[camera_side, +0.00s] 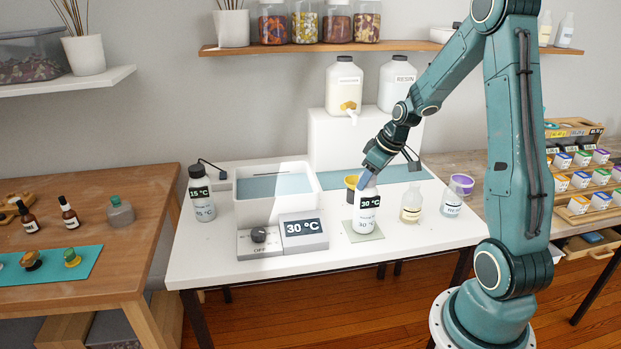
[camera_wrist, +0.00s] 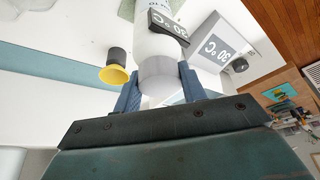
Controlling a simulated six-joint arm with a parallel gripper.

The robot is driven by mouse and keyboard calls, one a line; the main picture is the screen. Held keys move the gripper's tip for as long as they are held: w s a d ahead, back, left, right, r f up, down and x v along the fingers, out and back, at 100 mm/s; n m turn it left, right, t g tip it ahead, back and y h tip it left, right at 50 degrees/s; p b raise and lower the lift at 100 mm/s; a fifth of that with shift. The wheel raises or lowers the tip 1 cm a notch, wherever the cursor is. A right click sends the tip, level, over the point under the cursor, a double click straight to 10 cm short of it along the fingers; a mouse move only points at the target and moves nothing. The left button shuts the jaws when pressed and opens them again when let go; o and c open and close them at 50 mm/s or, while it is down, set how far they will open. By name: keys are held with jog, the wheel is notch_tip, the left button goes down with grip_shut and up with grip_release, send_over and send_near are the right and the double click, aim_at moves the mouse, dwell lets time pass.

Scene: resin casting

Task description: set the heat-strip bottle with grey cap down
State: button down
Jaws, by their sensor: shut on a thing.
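The heat-strip bottle with grey cap (camera_side: 368,208) is white, with a black strip reading 30 °C. It stands upright at a pale square mat (camera_side: 348,231) on the white table; I cannot tell whether its base touches the mat. My gripper (camera_side: 366,180) is above it, shut on its cap. In the wrist view, the blue fingers of my gripper (camera_wrist: 158,85) lie on both sides of the grey cap (camera_wrist: 158,72). The bottle's strip (camera_wrist: 168,28) also shows there.
A bath unit with a 30 °C display (camera_side: 303,231) stands left of the bottle. A clear bottle (camera_side: 411,206) and a resin cup (camera_side: 452,202) stand close on its right.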

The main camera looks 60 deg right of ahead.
jog(key=shift+f, duration=0.1)
jog(key=c, duration=0.8)
grip_release()
jog(key=shift+v, duration=6.15)
jog(key=shift+w, duration=0.1)
jog(key=shift+t, duration=0.5)
jog(key=s+a+r, duration=0.1)
jog(key=s+a, duration=0.3)
jog(key=a, duration=0.4)
jog(key=s+a+r, duration=0.2)
jog(key=s+a, duration=0.2)
jog(key=a, duration=0.4)
jog(key=s+a+r, duration=0.2)
jog(key=s+a, duration=0.2)
jog(key=a, duration=0.5)
jog(key=shift+r, duration=0.25)
